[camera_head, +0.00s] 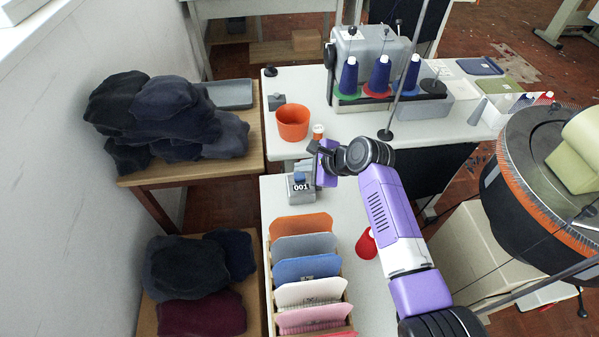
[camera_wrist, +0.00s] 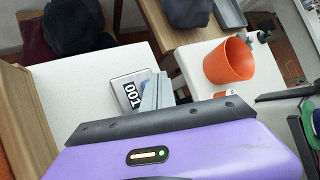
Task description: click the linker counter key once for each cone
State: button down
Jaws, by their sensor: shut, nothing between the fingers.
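The linker counter (camera_head: 302,194) is a small grey box on the white table, its display reading 001, with a blue key (camera_head: 299,178) on top. Three dark blue cones (camera_head: 348,78), (camera_head: 379,76), (camera_head: 411,74) stand upright in a row on the grey machine at the back.
An orange cup (camera_head: 292,123) stands behind the counter and also shows in the wrist view (camera_wrist: 230,62). A rack of coloured fabric panels (camera_head: 303,246) fills the table in front. A red cone (camera_head: 366,244) lies to the right. Dark garments (camera_head: 165,110) are piled at left.

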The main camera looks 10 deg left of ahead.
aim_at(302, 177)
notch_tip(302, 177, up, 5)
jog(key=p, duration=0.5)
dwell(0.3)
dwell(2.4)
